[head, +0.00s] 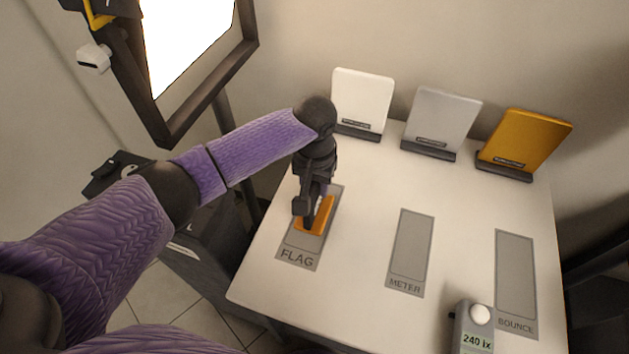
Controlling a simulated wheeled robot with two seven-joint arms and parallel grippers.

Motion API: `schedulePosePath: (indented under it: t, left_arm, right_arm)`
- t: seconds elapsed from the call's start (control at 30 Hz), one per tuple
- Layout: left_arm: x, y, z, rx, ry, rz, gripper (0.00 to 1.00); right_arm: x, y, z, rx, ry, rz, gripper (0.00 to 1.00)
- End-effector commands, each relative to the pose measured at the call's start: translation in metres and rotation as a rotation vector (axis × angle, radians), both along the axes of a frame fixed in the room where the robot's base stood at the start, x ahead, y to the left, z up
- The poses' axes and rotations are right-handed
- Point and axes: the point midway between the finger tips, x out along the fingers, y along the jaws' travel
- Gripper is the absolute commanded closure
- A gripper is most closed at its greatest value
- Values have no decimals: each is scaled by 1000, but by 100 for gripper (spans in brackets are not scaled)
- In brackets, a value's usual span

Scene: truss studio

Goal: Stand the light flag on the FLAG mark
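The FLAG mark (297,258) is a grey labelled rectangle at the left of the white table. An orange piece (324,217) is on or just above this mark, partly hidden by my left gripper; I take it to be part of the light flag, but its full shape is hidden. My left gripper (312,212) points down over the mark, with its dark fingers at the orange piece. I cannot make out whether the fingers are closed on it. My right gripper is not in view.
White (362,97), grey (441,117) and gold (525,138) panels stand in dark bases along the table's back. A light meter (474,330) reading 240 lx is at the front. The METER (408,250) and BOUNCE (515,270) marks are bare. A lit panel (185,40) stands upper left.

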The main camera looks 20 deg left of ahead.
Motion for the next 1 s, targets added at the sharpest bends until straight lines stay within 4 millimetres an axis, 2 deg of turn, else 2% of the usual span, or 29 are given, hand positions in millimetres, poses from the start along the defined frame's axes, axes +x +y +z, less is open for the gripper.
schedulePosePath:
  t: [0.03, 0.07, 0.37, 0.47, 0.6, 0.73, 0.87, 1.0]
  left_arm:
    - [0, 0, 0, 0, 0, 0, 47]
    - [0, 0, 0, 0, 0, 0, 42]
    - [1, 0, 3, 0, -2, 0, 42]
    - [1, 0, 23, 0, -4, -1, 42]
    - [1, 0, 67, -2, -6, 0, 42]
    - [1, 0, 101, -2, -4, -1, 42]
    - [1, 0, 121, -1, -3, 1, 42]
    - [1, 0, 127, -1, -1, 1, 42]
  right_arm:
    - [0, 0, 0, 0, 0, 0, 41]
    - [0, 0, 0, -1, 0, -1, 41]
    - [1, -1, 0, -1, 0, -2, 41]
    - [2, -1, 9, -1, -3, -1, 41]
    - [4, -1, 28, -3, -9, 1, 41]
    - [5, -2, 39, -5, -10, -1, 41]
    - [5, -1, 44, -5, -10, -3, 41]
    - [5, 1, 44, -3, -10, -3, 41]
